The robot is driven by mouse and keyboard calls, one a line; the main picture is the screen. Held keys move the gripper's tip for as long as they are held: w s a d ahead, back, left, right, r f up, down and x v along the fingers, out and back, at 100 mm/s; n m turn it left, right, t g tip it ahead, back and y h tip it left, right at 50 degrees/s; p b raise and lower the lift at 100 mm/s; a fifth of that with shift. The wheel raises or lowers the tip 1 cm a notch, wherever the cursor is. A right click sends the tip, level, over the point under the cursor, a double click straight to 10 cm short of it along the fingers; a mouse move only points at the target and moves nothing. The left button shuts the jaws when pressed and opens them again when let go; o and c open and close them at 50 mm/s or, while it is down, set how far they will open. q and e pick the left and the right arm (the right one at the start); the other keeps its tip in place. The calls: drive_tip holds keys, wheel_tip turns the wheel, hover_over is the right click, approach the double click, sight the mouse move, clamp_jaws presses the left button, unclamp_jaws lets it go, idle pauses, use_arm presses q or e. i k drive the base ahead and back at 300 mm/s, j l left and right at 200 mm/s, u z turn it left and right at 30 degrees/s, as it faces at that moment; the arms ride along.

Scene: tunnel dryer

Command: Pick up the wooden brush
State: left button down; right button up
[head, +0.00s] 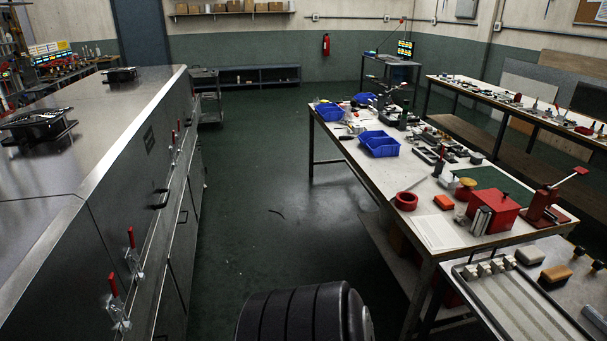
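A small block with a tan, wood-coloured top and a dark lower part (556,273) lies on the near-right bench, beside a grooved tray. It looks like the wooden brush, but it is too small to be sure. Neither of my grippers is in view, so nothing shows in their hold.
The long workbench (433,229) holds blue bins (379,144), a red box (491,211) and a red tape roll (406,201). The grooved tray (520,305) fills much of the near bench. A steel dryer housing (110,130) stands left. The green floor (270,170) between is clear.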

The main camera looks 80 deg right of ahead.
sight(553, 276)
drive_tip(key=z, duration=2.2)
